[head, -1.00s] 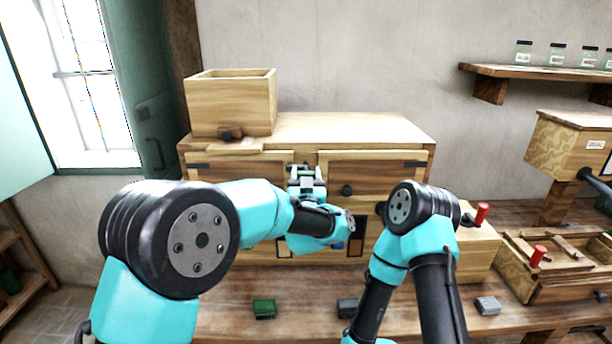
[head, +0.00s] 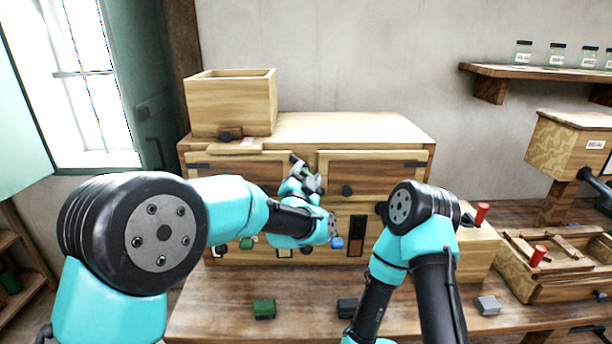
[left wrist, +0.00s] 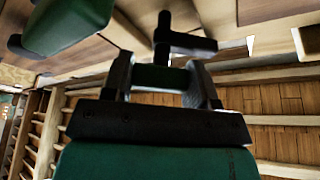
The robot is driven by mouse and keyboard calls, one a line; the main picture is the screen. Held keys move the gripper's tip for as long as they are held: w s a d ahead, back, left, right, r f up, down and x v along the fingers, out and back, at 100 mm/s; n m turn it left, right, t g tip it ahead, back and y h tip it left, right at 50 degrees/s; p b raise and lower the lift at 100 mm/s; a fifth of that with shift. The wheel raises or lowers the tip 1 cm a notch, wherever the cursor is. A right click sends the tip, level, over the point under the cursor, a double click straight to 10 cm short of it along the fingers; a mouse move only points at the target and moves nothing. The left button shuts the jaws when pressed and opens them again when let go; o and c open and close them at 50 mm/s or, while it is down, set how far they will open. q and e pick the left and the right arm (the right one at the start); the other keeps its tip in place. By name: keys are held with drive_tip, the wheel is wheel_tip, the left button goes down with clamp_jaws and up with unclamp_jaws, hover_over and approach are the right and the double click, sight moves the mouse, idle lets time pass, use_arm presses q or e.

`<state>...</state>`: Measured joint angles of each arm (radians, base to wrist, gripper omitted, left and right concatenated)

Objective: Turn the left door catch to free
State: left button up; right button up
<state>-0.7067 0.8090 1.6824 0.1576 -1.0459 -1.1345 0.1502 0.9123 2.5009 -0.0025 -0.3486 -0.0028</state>
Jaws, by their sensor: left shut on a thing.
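The wooden cabinet (head: 350,127) stands on the bench, with a left door (head: 225,168) and a right door (head: 390,175). My left gripper (head: 307,178) is at the inner edge of the left door, rolled at a slant, and covers most of the catch there. In the left wrist view the left gripper (left wrist: 163,82) is shut on the catch's green grip (left wrist: 160,77), with a black T-shaped piece (left wrist: 180,42) just beyond the fingertips. The left door looks closed. My right arm is folded at the right, and its gripper does not show.
An open wooden box (head: 232,105) stands on the cabinet's left top. A black knob (head: 347,190) sits on the right door. A green block (head: 264,309), a dark block (head: 347,307) and a grey block (head: 487,305) lie on the bench.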

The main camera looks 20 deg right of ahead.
use_arm(q)
drive_tip(key=m+g, duration=0.1)
drive_tip(key=m, duration=0.2)
drive_tip(key=m+g, duration=0.1)
drive_tip(key=m, duration=0.3)
drive_tip(key=shift+g+h, duration=0.4)
drive_tip(key=o, duration=0.9)
drive_tip(key=shift+s, duration=0.1)
drive_tip(key=v, duration=1.7)
drive_tip(key=shift+a, duration=0.2)
